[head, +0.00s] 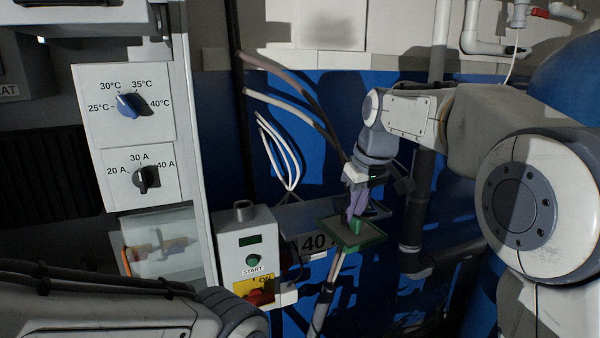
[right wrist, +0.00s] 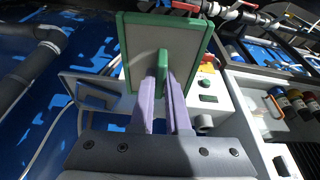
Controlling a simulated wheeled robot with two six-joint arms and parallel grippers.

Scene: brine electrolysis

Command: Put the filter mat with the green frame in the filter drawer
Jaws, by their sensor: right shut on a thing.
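The filter mat with the green frame (head: 338,236) hangs from my right gripper (head: 357,206) in the head view, in front of the blue wall. In the right wrist view the purple fingers of this gripper (right wrist: 163,88) are shut on the green tab on the mat. The mat's green frame and grey face (right wrist: 140,57) fill the upper middle there. A grey, flat, frame-like part (head: 300,214) shows behind the mat; I cannot tell whether it is the filter drawer. My left arm shows at the bottom left of the head view, but its gripper is out of view.
A box with a green START button (head: 253,260) and a red switch (head: 260,291) stands left of the mat. A white panel with a blue temperature knob (head: 128,105) and a black current knob (head: 146,179) is further left. Hoses (head: 300,95) run behind my right gripper.

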